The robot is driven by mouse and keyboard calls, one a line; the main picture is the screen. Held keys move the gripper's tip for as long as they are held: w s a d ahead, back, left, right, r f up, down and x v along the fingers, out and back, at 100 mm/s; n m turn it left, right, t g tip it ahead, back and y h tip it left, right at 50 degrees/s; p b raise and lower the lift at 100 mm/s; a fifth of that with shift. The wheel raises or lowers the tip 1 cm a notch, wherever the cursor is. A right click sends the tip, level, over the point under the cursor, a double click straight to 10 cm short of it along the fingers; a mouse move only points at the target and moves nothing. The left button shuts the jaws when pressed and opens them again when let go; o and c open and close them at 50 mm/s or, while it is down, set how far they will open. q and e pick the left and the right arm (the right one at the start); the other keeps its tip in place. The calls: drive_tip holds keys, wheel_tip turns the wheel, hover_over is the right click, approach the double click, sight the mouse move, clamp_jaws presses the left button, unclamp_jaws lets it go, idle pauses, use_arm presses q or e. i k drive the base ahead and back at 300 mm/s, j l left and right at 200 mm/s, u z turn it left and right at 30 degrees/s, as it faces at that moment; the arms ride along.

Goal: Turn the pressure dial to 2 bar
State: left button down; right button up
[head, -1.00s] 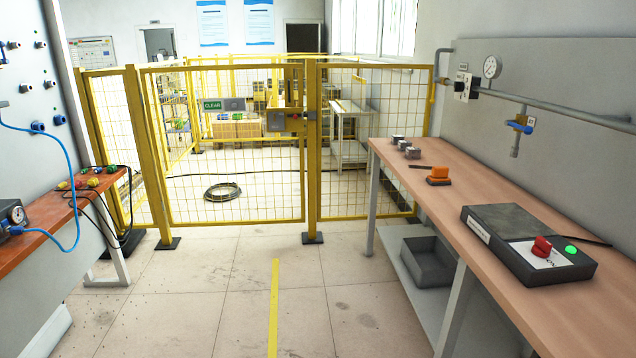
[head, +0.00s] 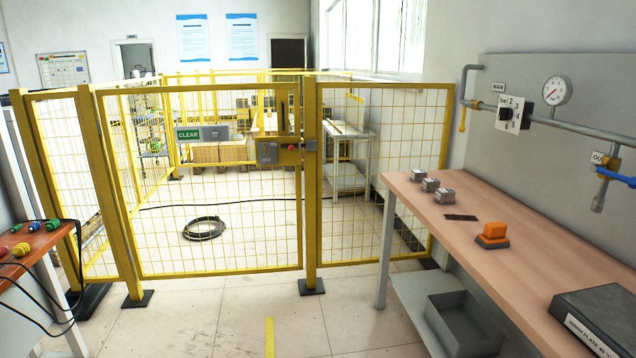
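The pressure dial is a black knob on a white plate (head: 511,127) marked "bar" with numbers, on the pipe along the right wall. A sign reading "MAIN" (head: 498,87) is above it. The knob's pointer direction is too small to read. A round white gauge (head: 557,91) stands on the pipe just right of the dial; its exact reading is not clear. Neither of my grippers is in view.
A wooden bench (head: 462,223) below the dial holds metal blocks (head: 430,185), an orange block (head: 494,231) and a dark warm plate (head: 602,312). A blue-handled valve (head: 615,177) is on the right. A yellow fence (head: 311,200) closes off the back. The floor ahead is clear.

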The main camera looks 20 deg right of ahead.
sight(505, 113)
drive_tip(key=i+j+z, duration=0.1)
drive_tip(key=i, duration=1.3)
drive_tip(key=i+j+z, duration=0.15)
drive_tip(key=i+z, duration=0.25)
drive_tip(key=i+j+z, duration=0.4)
drive_tip(key=i, duration=0.2)
drive_tip(key=l, duration=0.1)
